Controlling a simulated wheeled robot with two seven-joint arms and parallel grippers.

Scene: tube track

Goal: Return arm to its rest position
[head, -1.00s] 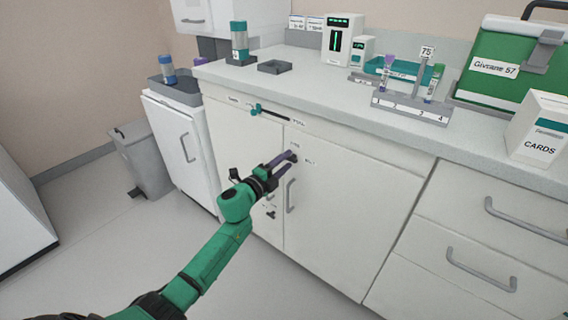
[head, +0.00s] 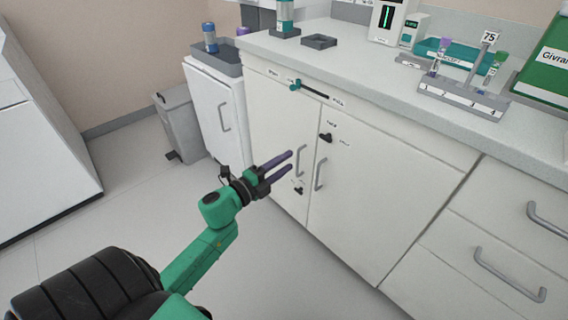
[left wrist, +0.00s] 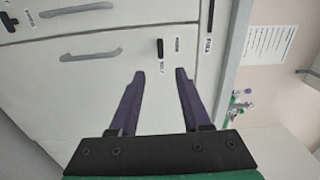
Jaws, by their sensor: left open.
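My left arm is green, and its gripper (head: 286,166) has two dark purple fingers. In the head view the gripper is in front of the lower cabinet doors (head: 365,200), close to the door handles (head: 319,174). In the left wrist view the gripper (left wrist: 157,75) is open, with nothing between its fingers. A cabinet door with a dark knob (left wrist: 160,48) and a grey handle (left wrist: 91,54) lies beyond the fingertips. My right gripper is in neither view.
The counter (head: 400,80) holds a tube rack (head: 464,97), a teal tray (head: 445,52) and a green case (head: 545,72). A grey bin (head: 187,124) stands left of the cabinets. Open floor (head: 120,195) lies left of my arm.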

